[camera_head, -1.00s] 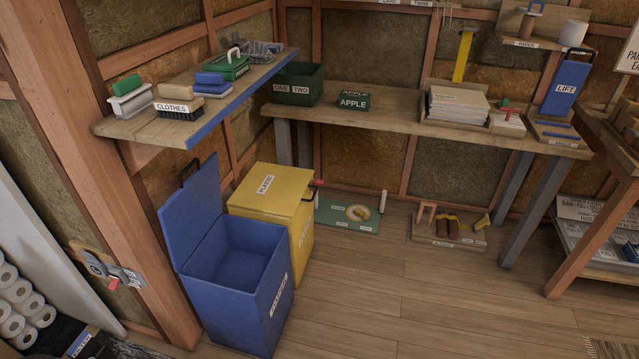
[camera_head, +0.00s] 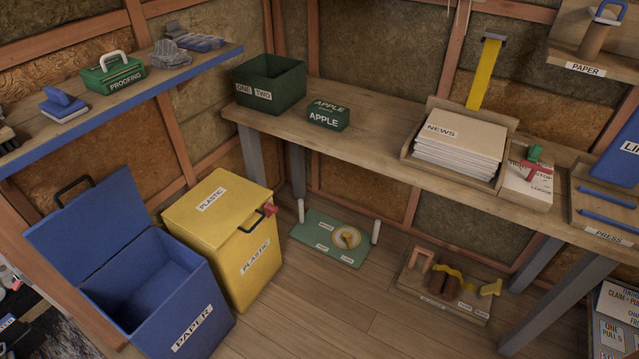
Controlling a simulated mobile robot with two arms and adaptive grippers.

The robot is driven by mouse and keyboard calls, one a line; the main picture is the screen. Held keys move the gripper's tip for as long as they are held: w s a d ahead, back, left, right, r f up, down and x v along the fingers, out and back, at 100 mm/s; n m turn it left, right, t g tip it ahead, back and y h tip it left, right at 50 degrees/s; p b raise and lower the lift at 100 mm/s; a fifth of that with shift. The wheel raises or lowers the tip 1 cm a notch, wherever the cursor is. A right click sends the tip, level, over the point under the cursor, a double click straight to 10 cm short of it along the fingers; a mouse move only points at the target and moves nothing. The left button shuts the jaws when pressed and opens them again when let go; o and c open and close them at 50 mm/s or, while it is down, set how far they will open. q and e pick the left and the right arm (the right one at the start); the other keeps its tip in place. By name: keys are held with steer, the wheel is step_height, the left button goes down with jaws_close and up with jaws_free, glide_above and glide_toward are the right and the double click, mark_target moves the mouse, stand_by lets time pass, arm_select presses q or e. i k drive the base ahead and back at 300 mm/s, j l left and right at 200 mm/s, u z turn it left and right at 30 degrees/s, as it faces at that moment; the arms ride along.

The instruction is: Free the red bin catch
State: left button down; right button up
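A red catch (camera_head: 269,210) sits at the right front edge of the yellow bin's lid, beside a dark handle loop. The yellow bin (camera_head: 235,262) is labelled PLASTIC on its lid and front, and its lid is shut. It stands on the floor in the corner, to the right of the blue bin. Whether the catch is jammed is too small to tell. Neither of my grippers shows in the head view.
The open blue PAPER bin (camera_head: 185,318) stands close to the yellow bin's left. A green board (camera_head: 318,248) with white posts and a wooden tool board (camera_head: 440,300) lie on the floor to the right. A long workbench (camera_head: 378,150) runs above them. Floor is clear in front.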

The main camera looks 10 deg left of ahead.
mark_target(270, 209)
steer(key=i+l, duration=0.2)
steer(key=l, duration=0.2)
steer(key=i+l, duration=0.2)
steer(key=l, duration=0.15)
steer(key=i+l+u, duration=0.1)
steer(key=l, duration=0.3)
steer(key=i+l, duration=0.3)
steer(key=l, duration=0.1)
